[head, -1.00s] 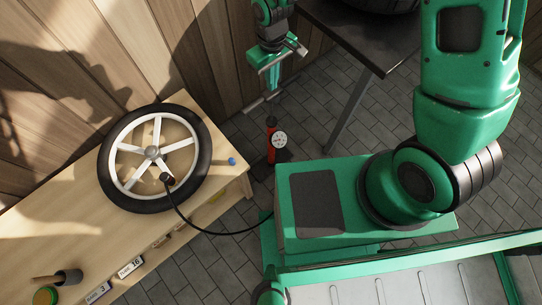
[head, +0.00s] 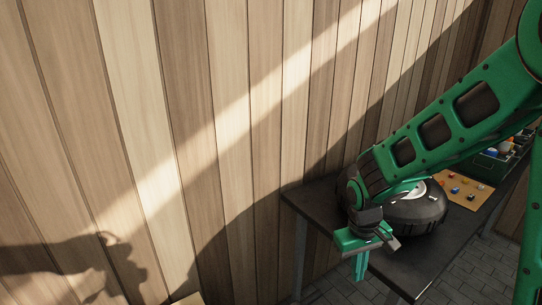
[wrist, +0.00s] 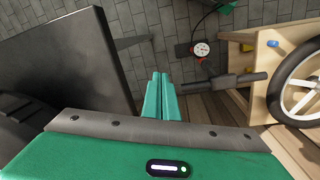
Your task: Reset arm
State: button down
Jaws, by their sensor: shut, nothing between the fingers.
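My gripper (head: 361,270) hangs at the end of my green arm, fingers pointing down, at the near left end of the dark table in the head view. In the wrist view my gripper (wrist: 160,92) shows its two green fingers together with nothing between them. The fingers are over the paved floor in that view, apart from the objects around them.
The dark table (head: 318,200) holds a black round case (head: 410,212) and a board with small coloured pieces (head: 463,190). In the wrist view, the wooden bench (wrist: 262,62) with a white-spoked wheel (wrist: 297,95) is at right, and a pump gauge (wrist: 201,50) stands beside it.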

jog(key=s+d+r+m, duration=0.2)
jog(key=s+d+r, duration=0.2)
jog(key=d, duration=0.2)
jog(key=s+d+r+m, duration=0.2)
jog(key=s+d+r, duration=0.2)
jog(key=d, duration=0.2)
jog(key=s+d+r+m, duration=0.2)
jog(key=s+d, duration=0.1)
jog(key=s, duration=0.3)
jog(key=s+d+r+m+y, duration=0.1)
jog(key=s+d+r+m, duration=0.2)
jog(key=s, duration=0.4)
jog(key=shift+s+r, duration=0.15)
jog(key=shift+s, duration=0.1)
